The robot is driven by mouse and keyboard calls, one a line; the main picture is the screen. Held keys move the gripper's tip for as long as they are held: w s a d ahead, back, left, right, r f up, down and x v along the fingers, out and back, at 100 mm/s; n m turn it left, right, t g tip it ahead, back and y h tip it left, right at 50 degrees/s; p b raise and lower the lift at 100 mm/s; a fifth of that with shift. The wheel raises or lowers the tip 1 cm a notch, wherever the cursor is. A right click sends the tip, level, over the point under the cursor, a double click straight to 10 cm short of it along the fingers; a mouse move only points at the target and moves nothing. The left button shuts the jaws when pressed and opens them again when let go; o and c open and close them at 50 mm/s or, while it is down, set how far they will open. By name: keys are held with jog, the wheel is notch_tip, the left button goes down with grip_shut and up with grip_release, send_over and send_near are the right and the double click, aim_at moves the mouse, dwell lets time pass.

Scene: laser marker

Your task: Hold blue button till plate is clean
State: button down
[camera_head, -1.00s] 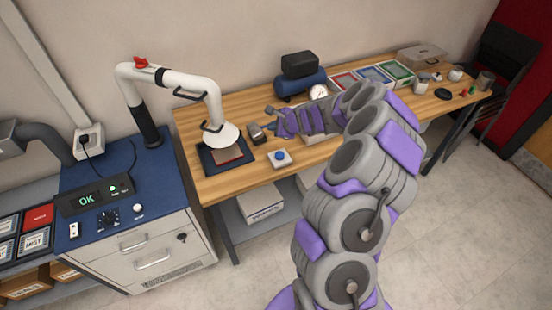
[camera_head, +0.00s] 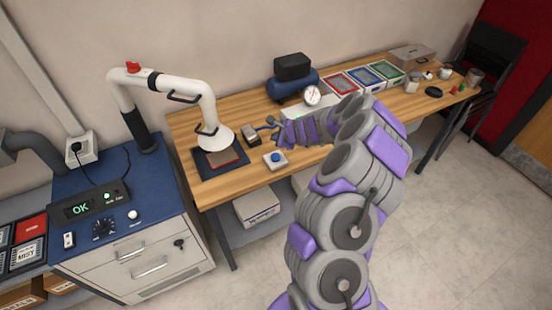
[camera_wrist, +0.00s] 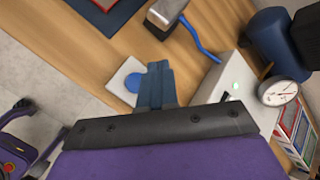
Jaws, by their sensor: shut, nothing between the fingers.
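The blue button (camera_head: 275,157) sits on a small white base on the wooden bench. In the wrist view the button (camera_wrist: 133,83) lies just left of my fingertips. My gripper (camera_head: 280,142) is shut and empty, behind and slightly right of the button in the head view. Its blue-grey fingers also show in the wrist view (camera_wrist: 158,68); they partly overlap the base's right side, and I cannot tell whether they touch it. The reddish-brown plate (camera_head: 224,158) lies on a dark blue mat (camera_head: 204,166) under the white extraction hood, which partly hides it.
A white box with a round gauge (camera_head: 312,95) and a dark blue cylinder stand behind my gripper. Red, blue and green trays line the bench's right. A blue-topped cabinet (camera_head: 150,190) reads "OK".

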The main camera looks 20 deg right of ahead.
aim_at(277, 158)
jog(key=f+b, duration=0.3)
jog(key=f, duration=0.1)
jog(key=f+b, duration=0.2)
jog(key=f, duration=0.1)
jog(key=shift+d+f+b, duration=0.1)
jog(key=shift+d+b, duration=0.2)
jog(key=shift+a, duration=0.45)
jog(key=shift+d, duration=0.35)
jog(key=shift+a, duration=0.2)
jog(key=shift+f, duration=0.1)
dwell(0.6)
jog(key=shift+f, duration=0.25)
jog(key=shift+s+f+b, duration=0.1)
jog(key=shift+f+b, duration=0.45)
dwell(0.8)
dwell(1.6)
jog(key=shift+r+p, duration=0.9)
jog(key=shift+r, duration=0.1)
